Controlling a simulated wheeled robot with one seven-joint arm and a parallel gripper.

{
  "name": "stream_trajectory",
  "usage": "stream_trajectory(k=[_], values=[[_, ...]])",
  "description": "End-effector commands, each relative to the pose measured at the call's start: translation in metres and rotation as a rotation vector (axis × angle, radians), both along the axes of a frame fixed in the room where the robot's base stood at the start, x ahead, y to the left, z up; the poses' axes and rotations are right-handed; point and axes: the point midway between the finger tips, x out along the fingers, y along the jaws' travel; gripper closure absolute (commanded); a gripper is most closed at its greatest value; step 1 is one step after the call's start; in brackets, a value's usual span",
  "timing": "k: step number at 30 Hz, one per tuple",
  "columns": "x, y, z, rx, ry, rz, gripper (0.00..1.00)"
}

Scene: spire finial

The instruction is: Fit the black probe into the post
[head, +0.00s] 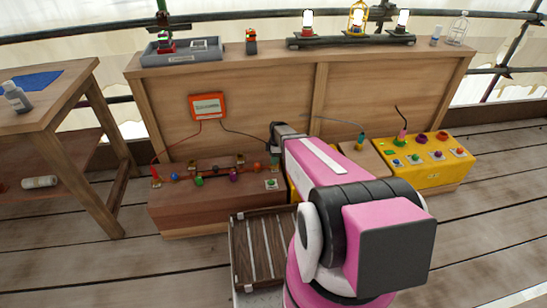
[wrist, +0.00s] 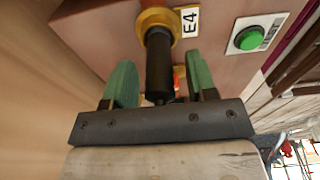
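The black probe (wrist: 159,68) is upright in the wrist view, its far end at a brass post (wrist: 155,20) beside the label E4 (wrist: 190,20). The end appears to sit inside the post's ring; how deep I cannot tell. My gripper (wrist: 160,82) has one green finger on each side of the probe, with a visible gap on both sides, so it is open around it. In the head view my gripper (head: 275,158) is over the right end of the brown box (head: 190,210), hiding the probe and post. A black lead (head: 245,136) runs there from the orange meter (head: 208,107).
A red probe (head: 155,175) stands at the box's left end, and several coloured posts line its top. A green button (wrist: 249,38) is near the post. A yellow panel (head: 430,172) stands right, a slatted crate (head: 240,255) in front, a wooden table (head: 60,110) left.

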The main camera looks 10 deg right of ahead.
Motion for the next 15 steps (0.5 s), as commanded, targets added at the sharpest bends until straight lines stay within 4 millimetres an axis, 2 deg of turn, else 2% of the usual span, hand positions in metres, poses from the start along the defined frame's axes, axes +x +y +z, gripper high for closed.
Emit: stream_trajectory(k=[8, 11, 15], values=[[0.000, 0.000, 0.004, 0.000, 0.000, 0.000, 0.48], [-0.001, -0.002, 0.014, 0.000, -0.001, 0.000, 0.48], [-0.001, -0.005, 0.038, 0.000, -0.002, 0.000, 0.48]])
